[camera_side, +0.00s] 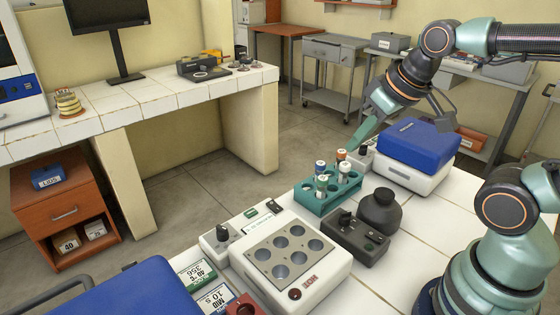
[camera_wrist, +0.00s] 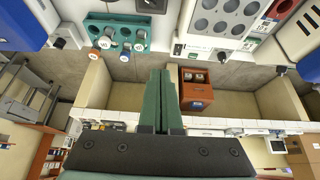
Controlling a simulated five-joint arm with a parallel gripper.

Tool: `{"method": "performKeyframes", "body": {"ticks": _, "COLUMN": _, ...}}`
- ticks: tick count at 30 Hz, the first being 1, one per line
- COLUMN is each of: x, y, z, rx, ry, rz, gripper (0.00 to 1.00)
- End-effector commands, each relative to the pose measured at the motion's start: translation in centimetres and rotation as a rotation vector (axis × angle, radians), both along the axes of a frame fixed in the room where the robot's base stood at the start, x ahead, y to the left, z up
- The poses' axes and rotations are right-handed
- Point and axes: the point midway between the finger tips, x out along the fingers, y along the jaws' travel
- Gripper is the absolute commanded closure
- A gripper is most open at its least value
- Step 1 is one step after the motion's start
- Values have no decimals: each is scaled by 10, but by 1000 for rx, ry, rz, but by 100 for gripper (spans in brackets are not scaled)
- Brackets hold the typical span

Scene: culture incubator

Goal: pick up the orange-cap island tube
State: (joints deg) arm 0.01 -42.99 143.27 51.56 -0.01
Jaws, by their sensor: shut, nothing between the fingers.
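The orange-cap tube (camera_side: 341,155) stands upright in the teal rack (camera_side: 345,196), at its back row. In the wrist view the orange cap (camera_wrist: 95,56) is at the upper left, at the edge of the rack (camera_wrist: 146,21).
A heating block (camera_side: 290,255) with round wells, a dark control box (camera_side: 354,236) and a dark round bottle (camera_side: 381,212) stand near the rack. A blue-lidded device (camera_side: 418,143) is behind it to the right.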

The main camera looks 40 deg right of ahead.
Motion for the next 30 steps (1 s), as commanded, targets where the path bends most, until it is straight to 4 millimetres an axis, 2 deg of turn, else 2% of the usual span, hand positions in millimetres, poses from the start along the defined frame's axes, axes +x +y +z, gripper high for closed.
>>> {"method": "performKeyframes", "body": {"ticks": 9, "x": 0, "y": 0, "z": 0, "rx": 0, "ry": 0, "rz": 0, "gripper": 100}}
{"method": "performKeyframes", "body": {"ticks": 11, "x": 0, "y": 0, "z": 0, "rx": 0, "ry": 0, "rz": 0, "gripper": 77}}
{"method": "performKeyframes", "body": {"ticks": 12, "x": 0, "y": 0, "z": 0, "rx": 0, "ry": 0, "rz": 0, "gripper": 62}}
{"method": "performKeyframes", "body": {"ticks": 15, "x": 0, "y": 0, "z": 0, "rx": 0, "ry": 0, "rz": 0, "gripper": 28}}
{"method": "performKeyframes", "body": {"ticks": 25, "x": 1, "y": -1, "z": 1, "rx": 4, "ry": 3, "rz": -9, "gripper": 28}}
{"method": "performKeyframes", "body": {"ticks": 30, "x": 16, "y": -12, "z": 8, "rx": 55, "ry": 46, "rz": -144, "gripper": 28}}
